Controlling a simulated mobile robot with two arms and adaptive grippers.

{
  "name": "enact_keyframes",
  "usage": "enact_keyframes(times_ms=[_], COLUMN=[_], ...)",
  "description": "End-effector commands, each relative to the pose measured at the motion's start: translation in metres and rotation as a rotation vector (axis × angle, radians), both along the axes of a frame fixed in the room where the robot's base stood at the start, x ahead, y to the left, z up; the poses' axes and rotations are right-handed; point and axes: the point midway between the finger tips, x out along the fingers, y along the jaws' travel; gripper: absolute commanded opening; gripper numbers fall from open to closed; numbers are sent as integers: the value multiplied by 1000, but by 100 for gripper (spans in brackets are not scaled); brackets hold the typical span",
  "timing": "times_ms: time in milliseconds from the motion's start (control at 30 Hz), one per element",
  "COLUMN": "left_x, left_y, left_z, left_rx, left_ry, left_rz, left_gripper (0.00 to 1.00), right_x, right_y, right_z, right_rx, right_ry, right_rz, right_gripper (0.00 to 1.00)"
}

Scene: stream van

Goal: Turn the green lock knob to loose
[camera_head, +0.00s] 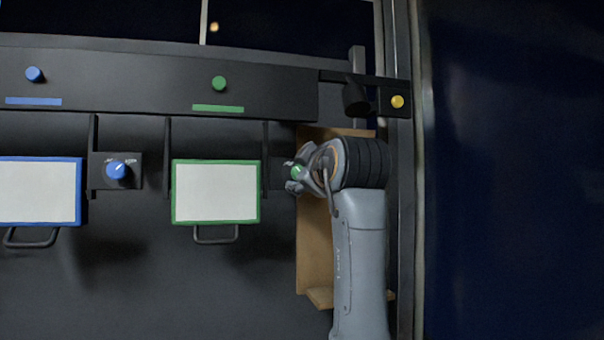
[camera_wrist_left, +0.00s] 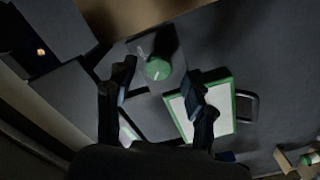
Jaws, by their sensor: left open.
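The green lock knob (camera_head: 297,172) sits on a dark plate at the right of the green-framed panel (camera_head: 215,221). In the left wrist view the knob (camera_wrist_left: 157,69) shows with a pale pointer line and a small white mark beside it. I cannot read its setting. My left gripper (camera_head: 293,179) is at the knob, its fingers partly hiding it. In the left wrist view the gripper (camera_wrist_left: 161,78) is open, with one finger on each side of the knob and gaps visible. My right gripper is not in view.
A blue knob (camera_head: 116,170) and a blue-framed panel (camera_head: 79,190) are at the left. A dark rail above carries a blue button (camera_head: 34,74) and a green button (camera_head: 219,83). A yellow button (camera_head: 397,102) is above my arm. A brown board (camera_head: 314,245) stands behind my arm.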

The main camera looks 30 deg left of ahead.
Motion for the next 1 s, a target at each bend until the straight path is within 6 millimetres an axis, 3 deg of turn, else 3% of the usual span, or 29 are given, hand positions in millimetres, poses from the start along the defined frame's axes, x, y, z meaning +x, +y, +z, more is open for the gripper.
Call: enact_keyframes(times_ms=[200,400,600,1000], left_x=[-31,-53,-62,-62], left_y=[-38,-63,-73,-73], left_z=[1,0,0,0], left_rx=[1,1,-1,1], left_ry=[-3,-1,-1,-1], left_rz=[-5,-3,-1,-1], left_gripper=[54,54,54,54], right_x=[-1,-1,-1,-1], right_y=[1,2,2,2], right_z=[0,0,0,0], right_rx=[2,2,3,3], right_ry=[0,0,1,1], right_rz=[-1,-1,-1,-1], right_gripper=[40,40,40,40])
